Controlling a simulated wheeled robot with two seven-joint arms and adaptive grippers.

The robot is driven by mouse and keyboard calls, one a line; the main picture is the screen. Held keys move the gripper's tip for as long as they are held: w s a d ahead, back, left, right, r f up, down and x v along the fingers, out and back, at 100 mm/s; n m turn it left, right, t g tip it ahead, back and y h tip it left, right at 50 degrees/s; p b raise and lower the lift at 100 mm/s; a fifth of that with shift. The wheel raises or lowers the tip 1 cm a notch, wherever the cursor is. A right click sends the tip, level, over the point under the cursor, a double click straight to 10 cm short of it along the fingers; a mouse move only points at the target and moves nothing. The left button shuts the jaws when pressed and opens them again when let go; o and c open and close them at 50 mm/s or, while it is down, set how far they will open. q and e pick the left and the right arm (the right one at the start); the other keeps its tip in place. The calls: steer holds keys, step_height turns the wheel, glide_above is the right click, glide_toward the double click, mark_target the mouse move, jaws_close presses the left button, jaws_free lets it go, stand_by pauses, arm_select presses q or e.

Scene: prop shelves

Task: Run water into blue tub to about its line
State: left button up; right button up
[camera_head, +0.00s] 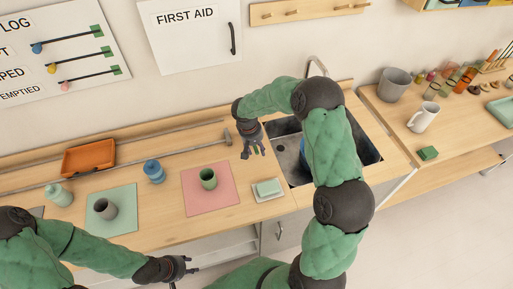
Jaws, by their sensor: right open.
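The sink (371,156) is a dark basin set in the wooden counter. A small part of the blue tub (303,149) shows inside it; my right arm hides the rest, so its line and any water cannot be seen. The curved metal tap (318,66) rises behind the basin, its lower part hidden by my arm.
A green cup (208,179) stands on a pink mat (226,203). A white pitcher (424,117) stands on the right counter.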

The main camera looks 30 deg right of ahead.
jaws_close()
